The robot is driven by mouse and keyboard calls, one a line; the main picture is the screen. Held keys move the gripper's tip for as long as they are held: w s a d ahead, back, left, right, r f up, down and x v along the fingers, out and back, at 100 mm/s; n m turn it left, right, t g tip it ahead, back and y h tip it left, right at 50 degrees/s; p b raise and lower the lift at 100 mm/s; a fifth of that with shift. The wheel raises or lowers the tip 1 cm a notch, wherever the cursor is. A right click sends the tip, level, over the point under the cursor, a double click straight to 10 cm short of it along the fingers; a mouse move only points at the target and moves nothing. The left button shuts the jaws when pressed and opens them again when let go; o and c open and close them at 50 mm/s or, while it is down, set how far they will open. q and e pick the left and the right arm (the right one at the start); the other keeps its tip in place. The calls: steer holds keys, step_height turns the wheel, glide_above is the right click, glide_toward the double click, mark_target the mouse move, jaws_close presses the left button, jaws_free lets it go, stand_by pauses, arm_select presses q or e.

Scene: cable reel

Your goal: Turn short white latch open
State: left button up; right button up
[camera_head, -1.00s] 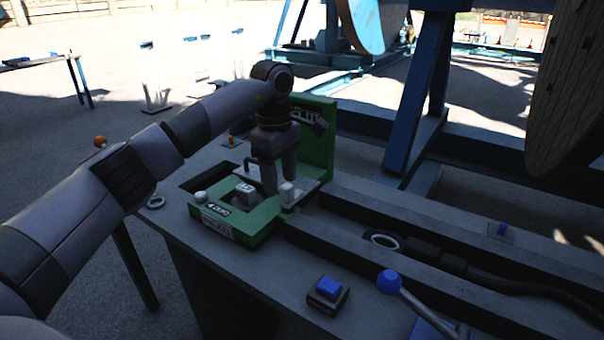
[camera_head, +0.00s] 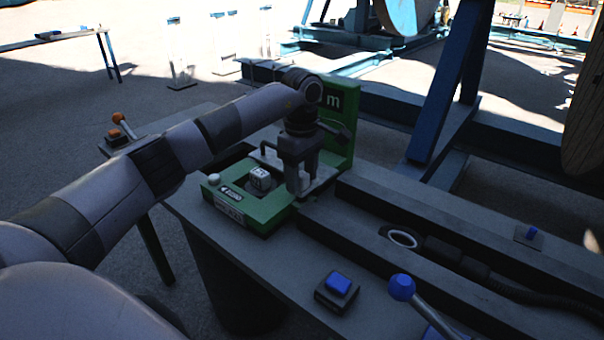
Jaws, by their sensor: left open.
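My left gripper (camera_head: 299,188) points down at the right end of the green device (camera_head: 262,212) on the workbench. Its fingers are apart, around or just in front of a small pale part that I take to be the short white latch; they largely hide it, and I cannot tell whether they touch it. My right gripper is out of view.
A green upright panel (camera_head: 338,110) stands right behind the gripper. A blue button box (camera_head: 338,288) and a blue-knobbed lever (camera_head: 402,288) are at the front. A cable with a pale ring (camera_head: 402,239) lies in the channel to the right. An orange-knobbed lever (camera_head: 118,118) is at the left.

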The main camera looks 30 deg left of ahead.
arm_select(q)
steer(key=c, duration=1)
steer(key=shift+o, duration=0.2)
